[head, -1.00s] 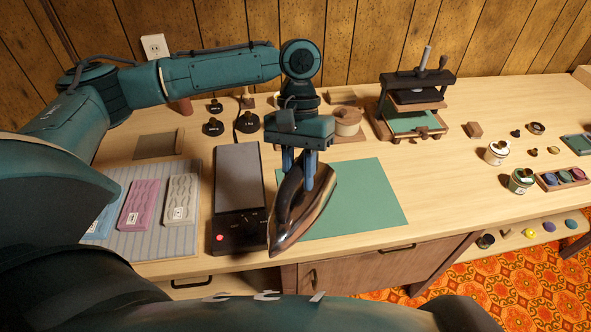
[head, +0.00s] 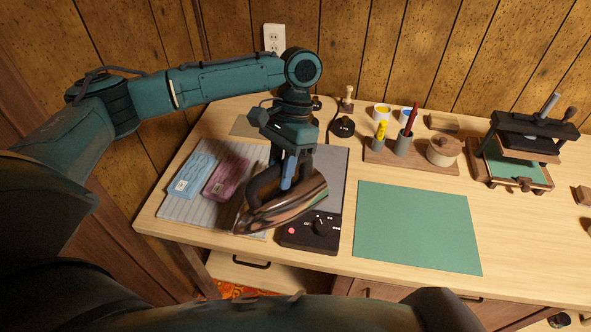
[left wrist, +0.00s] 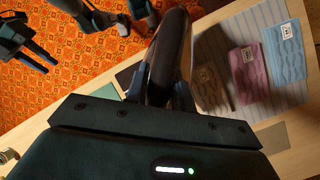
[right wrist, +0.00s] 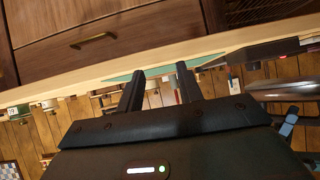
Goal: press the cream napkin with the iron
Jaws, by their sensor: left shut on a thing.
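My left gripper (head: 288,176) is shut on the handle of the dark, shiny iron (head: 292,208). In the head view the iron overlaps the right part of the striped pad (head: 180,211) and the control box; I cannot tell its height. The left wrist view shows the handle (left wrist: 172,45) between the fingers. The cream napkin (left wrist: 210,86) lies shaded on the pad beside the pink napkin (left wrist: 249,72) in that view. In the head view the iron and gripper hide it. My right gripper (right wrist: 160,70) is open and empty in the right wrist view, near the table edge.
A blue napkin (head: 195,175) lies left of the pink one. A grey plate with a black control box (head: 310,230) and lit red button is right of the pad. The green mat (head: 417,228) is bare. A pen holder tray (head: 410,158) and press (head: 520,150) stand behind.

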